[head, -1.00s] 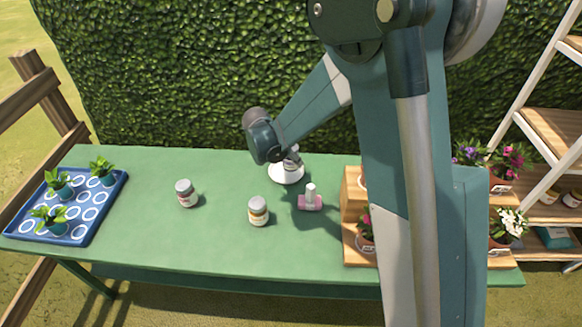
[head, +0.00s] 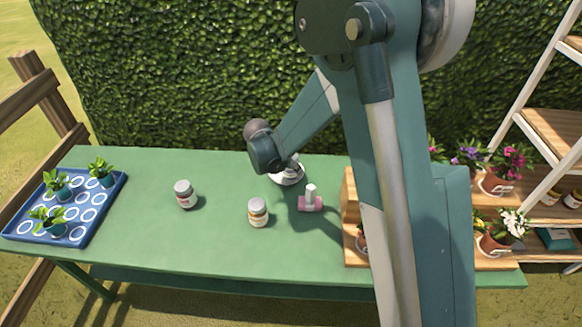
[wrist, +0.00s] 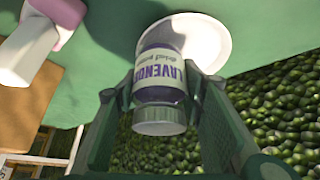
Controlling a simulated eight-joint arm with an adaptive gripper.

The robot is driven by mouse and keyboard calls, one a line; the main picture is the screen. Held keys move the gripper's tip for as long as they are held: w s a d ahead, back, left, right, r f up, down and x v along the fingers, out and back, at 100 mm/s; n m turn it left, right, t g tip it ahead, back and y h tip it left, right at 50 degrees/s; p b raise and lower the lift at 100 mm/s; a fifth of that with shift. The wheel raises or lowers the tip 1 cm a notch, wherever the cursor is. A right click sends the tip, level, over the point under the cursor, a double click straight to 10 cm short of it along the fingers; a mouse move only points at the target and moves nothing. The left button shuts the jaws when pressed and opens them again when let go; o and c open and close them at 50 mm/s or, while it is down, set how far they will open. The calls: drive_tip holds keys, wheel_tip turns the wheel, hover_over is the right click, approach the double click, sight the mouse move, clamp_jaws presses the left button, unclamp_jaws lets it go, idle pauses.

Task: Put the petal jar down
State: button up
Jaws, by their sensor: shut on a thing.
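The petal jar (wrist: 160,85), labelled LAVENDER and dried petals, has a grey-green lid. In the wrist view it is between the two fingers of my gripper (wrist: 160,78), which is shut on it. The jar's base overlaps a round white plate (wrist: 210,40); I cannot tell whether it touches. In the head view my gripper (head: 290,165) is at the plate (head: 288,180) on the green table, and my arm mostly hides the jar.
Two other lidded jars, one left (head: 185,194) and one nearer (head: 258,212), stand on the table (head: 150,240). A pink-and-white object (head: 310,198) is right of the plate. A blue tray (head: 80,232) with plants is far left; a wooden flower stand (head: 350,200) is right. A hedge rises behind.

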drive_tip(key=shift+f+b, duration=0.5)
drive_tip(key=shift+f, duration=0.1)
drive_tip(key=o, duration=1.1)
drive_tip(key=shift+r, duration=0.2)
drive_tip(key=shift+a+r+p, duration=0.1)
drive_tip(key=shift+r+p, duration=0.5)
drive_tip(key=shift+r, duration=0.1)
drive_tip(key=p+v, duration=0.2)
drive_tip(key=v, duration=0.9)
drive_tip(key=shift+s+r, duration=0.15)
drive_tip(key=shift+s, duration=0.05)
